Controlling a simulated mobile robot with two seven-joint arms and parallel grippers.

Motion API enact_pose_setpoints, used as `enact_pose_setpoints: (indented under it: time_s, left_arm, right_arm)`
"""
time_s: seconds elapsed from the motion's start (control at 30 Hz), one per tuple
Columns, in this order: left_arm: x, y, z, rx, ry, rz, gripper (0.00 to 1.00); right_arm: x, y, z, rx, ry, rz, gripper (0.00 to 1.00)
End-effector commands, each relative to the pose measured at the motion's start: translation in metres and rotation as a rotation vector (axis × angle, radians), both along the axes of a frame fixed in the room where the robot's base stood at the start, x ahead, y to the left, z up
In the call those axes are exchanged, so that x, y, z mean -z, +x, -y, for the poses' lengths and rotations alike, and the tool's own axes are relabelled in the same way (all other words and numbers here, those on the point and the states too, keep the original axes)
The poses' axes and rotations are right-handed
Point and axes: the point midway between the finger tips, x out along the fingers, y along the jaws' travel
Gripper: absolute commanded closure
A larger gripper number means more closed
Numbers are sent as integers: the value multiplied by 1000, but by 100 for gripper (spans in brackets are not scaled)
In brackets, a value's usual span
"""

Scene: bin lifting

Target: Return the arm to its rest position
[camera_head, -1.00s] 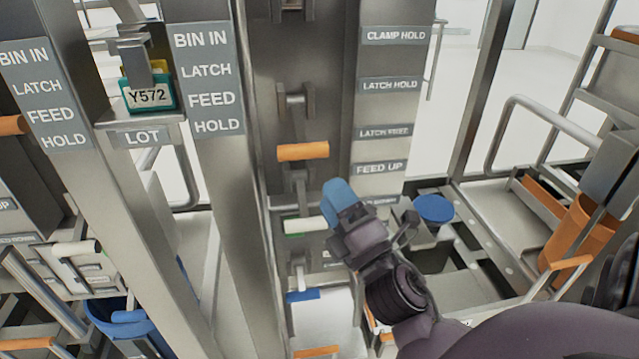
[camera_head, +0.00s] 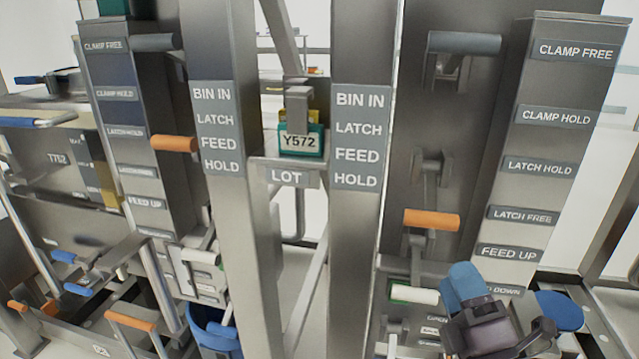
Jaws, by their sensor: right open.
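My right gripper (camera_head: 466,287) shows at the lower right of the head view, with blue fingertips and a dark body. It is open, and I see nothing held in it. It is just right of a lever with a white handle (camera_head: 414,294) on the right-hand station; whether they touch I cannot tell. Most of my right arm is cut off by the bottom edge. My left gripper is not in view.
An orange handle (camera_head: 432,220) and a grey handle (camera_head: 464,43) stick out above the gripper. A label panel (camera_head: 530,192) stands behind it, with a blue round part (camera_head: 559,309) to the right. Two steel posts flank the lot tag (camera_head: 299,142).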

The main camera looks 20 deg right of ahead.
Motion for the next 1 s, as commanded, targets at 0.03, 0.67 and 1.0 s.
enact_pose_setpoints:
  time_s: [0.03, 0.67, 1.0]
  left_arm:
    - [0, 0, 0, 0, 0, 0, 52]
    - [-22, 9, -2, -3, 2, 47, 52]
    - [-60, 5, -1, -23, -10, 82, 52]
  right_arm:
    - [0, 0, 0, 0, 1, 0, 45]
    - [144, -9, -10, -171, 1320, -319, 45]
    - [241, -125, -43, 18, 1766, -647, 45]
